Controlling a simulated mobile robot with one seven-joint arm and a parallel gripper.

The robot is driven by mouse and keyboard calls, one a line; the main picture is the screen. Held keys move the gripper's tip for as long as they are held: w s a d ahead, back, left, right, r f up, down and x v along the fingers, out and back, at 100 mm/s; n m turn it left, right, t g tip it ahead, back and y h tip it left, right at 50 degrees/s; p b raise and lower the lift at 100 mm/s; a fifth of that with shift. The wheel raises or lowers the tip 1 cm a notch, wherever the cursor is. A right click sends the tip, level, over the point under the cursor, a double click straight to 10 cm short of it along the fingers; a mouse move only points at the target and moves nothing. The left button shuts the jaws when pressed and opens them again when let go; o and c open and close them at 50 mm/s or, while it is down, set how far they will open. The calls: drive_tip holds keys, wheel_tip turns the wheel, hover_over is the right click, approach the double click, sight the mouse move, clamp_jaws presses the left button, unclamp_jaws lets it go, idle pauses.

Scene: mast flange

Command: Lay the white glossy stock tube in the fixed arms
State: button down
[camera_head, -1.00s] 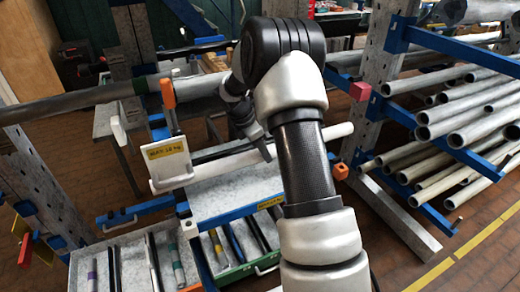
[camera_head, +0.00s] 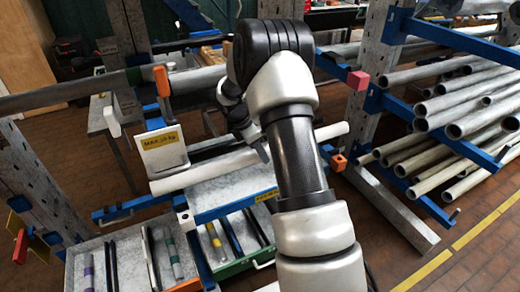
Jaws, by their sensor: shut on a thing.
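The white glossy stock tube (camera_head: 205,173) lies slanted across the middle, its left end low by the label plate and its right end higher beyond my arm. My gripper (camera_head: 263,152) is shut on the tube near its middle; my forearm hides part of the tube and the fingers show only small. A blue arm (camera_head: 130,210) sticks out at the lower left, and another blue arm with an orange end block (camera_head: 338,162) is near the tube's right end. I cannot tell whether the tube touches either arm.
A white label plate (camera_head: 165,150) and an orange upright (camera_head: 162,80) stand by the tube's left end. A grey tray (camera_head: 235,193) and drawers of short rods lie below. A rack of grey pipes (camera_head: 450,125) fills the right. A long dark pipe (camera_head: 60,100) crosses the upper left.

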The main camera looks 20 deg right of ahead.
drive_tip(key=shift+f+b, duration=1.25)
drive_tip(key=shift+f, duration=1.35)
drive_tip(key=c, duration=1.1)
unclamp_jaws()
drive_tip(key=shift+o, duration=0.3)
drive_tip(key=p+v, duration=0.1)
drive_tip(key=v, duration=1.6)
drive_tip(key=shift+r, duration=0.25)
drive_tip(key=shift+a, duration=0.1)
